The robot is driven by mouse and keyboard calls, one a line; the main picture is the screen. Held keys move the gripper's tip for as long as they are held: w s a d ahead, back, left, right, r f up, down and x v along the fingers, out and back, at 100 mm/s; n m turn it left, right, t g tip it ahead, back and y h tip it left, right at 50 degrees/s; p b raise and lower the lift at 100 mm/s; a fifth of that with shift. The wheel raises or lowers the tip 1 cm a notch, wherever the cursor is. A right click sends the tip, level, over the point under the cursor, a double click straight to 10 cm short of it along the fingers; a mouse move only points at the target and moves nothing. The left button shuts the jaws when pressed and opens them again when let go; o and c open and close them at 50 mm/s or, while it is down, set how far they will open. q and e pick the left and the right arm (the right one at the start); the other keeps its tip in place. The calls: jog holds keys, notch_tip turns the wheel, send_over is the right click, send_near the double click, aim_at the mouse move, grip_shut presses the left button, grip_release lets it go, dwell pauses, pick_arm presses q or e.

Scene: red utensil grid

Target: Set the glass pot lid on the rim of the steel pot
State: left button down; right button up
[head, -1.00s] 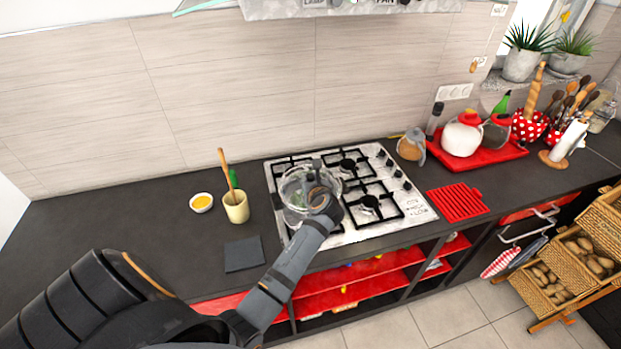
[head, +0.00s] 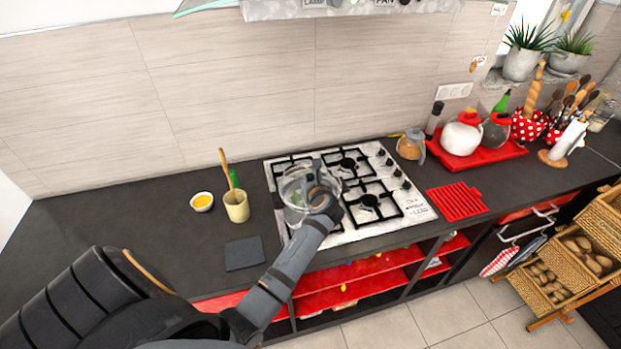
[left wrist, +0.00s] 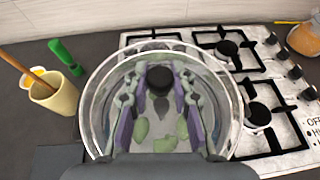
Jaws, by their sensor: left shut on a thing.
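The glass pot lid (left wrist: 97,85) is a clear disc with a dark knob, and it also shows in the head view (head: 291,178). My left gripper (left wrist: 159,85) is shut on the lid's knob from above. The steel pot (head: 296,213) stands on the left front part of the hob, directly under the lid. Green pieces inside the pot show through the glass in the left wrist view. The lid looks roughly centred over the pot; I cannot tell whether it touches the rim. My gripper and arm hide part of both. My right gripper is in neither view.
The gas hob (head: 405,212) has black grates and knobs along its right side. A cream cup (head: 236,206) with a wooden utensil, a yellow-filled bowl (head: 202,202) and a dark square mat (head: 244,253) lie to the left. A red grid (head: 457,202) lies to the right.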

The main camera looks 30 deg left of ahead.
pick_arm(q)
jog(key=shift+r, duration=0.1)
dwell(0.3)
jog(key=shift+f+b, duration=0.4)
jog(key=shift+f, duration=0.55)
jog(key=c, duration=1.1)
grip_release()
jog(key=shift+o, duration=0.2)
jog(key=shift+s+d, duration=0.1)
jog(key=shift+s, duration=0.05)
jog(key=v, duration=0.7)
jog(key=shift+s+d+r, duration=0.15)
